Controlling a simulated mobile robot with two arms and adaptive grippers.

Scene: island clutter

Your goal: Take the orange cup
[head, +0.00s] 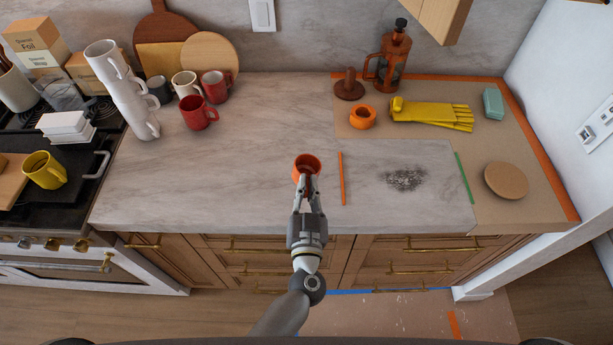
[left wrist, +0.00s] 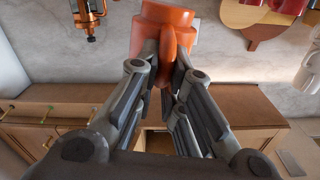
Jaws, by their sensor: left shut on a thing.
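The orange cup (head: 307,162) is at the front middle of the marble counter in the head view. My left gripper (head: 308,183) reaches it from the front edge side and is shut on its handle. In the left wrist view the cup (left wrist: 166,20) is at the top middle, with its handle between the fingers of the gripper (left wrist: 167,72). I cannot tell whether the cup touches the counter. My right gripper is not in view.
An orange pencil-like stick (head: 342,178) lies just right of the cup. Red mugs (head: 198,113) and a leaning stack of white cups (head: 131,95) stand at the back left. Yellow gloves (head: 432,112) and an orange ring-like object (head: 362,117) lie back right. The counter left of the cup is clear.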

